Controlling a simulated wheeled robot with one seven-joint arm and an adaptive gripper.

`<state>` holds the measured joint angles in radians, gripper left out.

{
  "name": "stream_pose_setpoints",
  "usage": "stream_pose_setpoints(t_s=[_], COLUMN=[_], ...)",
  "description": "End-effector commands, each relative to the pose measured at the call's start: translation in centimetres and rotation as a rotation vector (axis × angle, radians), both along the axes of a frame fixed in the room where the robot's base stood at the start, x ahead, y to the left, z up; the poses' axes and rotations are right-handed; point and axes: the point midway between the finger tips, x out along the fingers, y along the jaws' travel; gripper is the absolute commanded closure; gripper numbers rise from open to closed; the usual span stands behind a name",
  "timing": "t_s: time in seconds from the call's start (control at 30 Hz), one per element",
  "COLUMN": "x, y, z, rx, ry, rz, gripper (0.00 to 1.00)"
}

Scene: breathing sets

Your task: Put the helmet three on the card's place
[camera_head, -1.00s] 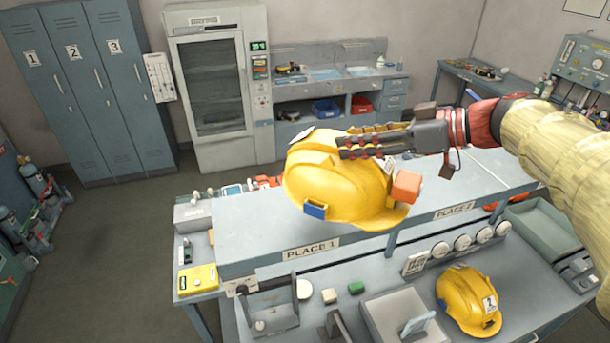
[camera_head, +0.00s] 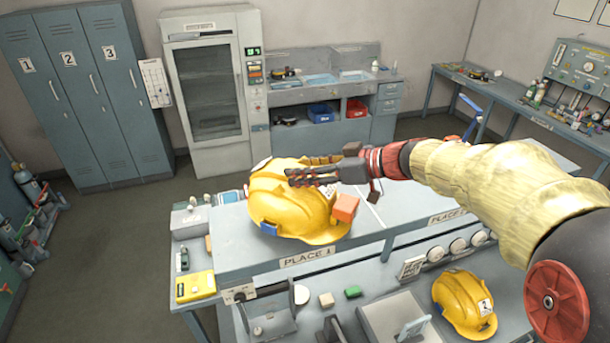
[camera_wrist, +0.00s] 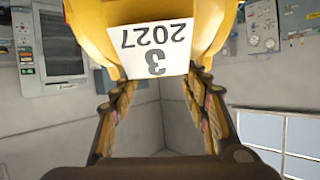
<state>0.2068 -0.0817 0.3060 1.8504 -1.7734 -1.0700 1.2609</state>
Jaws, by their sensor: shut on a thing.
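Helmet three (camera_head: 285,210) is yellow, with an orange block and a blue clip on its side. Its white tag reads 3 and 2027, upside down, in the wrist view (camera_wrist: 157,48). My gripper (camera_head: 303,168) is shut on the helmet from its right side. The helmet is at the left part of the raised shelf (camera_head: 375,228), behind the PLACE 1 label (camera_head: 306,257); I cannot tell whether it touches the shelf. The PLACE 2 label (camera_head: 446,217) is partly hidden by my arm. A small card (camera_head: 411,267) stands below the shelf edge, its print unreadable.
Another yellow helmet (camera_head: 464,304) lies on the lower bench, right of a grey tray (camera_head: 385,318). A yellow box (camera_head: 195,286) and small devices sit left of the shelf. Round gauges (camera_head: 457,246) line the shelf's front. The shelf right of the held helmet looks clear.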

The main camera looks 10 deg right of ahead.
Motion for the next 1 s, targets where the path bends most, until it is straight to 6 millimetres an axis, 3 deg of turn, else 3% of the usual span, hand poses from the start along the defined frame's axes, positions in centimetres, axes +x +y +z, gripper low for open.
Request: stream_pose_setpoints(t_s=[0.2, 0.57, 0.6, 0.9, 1.0], x=[0.0, 0.0, 0.0, 0.0, 0.0], y=[-0.1, -0.1, -0.1, -0.1, -0.1], z=[-1.8, -2.1, -2.3, -2.3, -2.3], rx=[0.001, -0.001, -0.001, -0.001, -0.001], ry=[0.0, -0.001, 0.001, 0.001, 0.001], rz=[-0.002, -0.002, -0.001, -0.001, -0.001], gripper=[1.0, 1.0, 0.52, 0.36, 0.36])
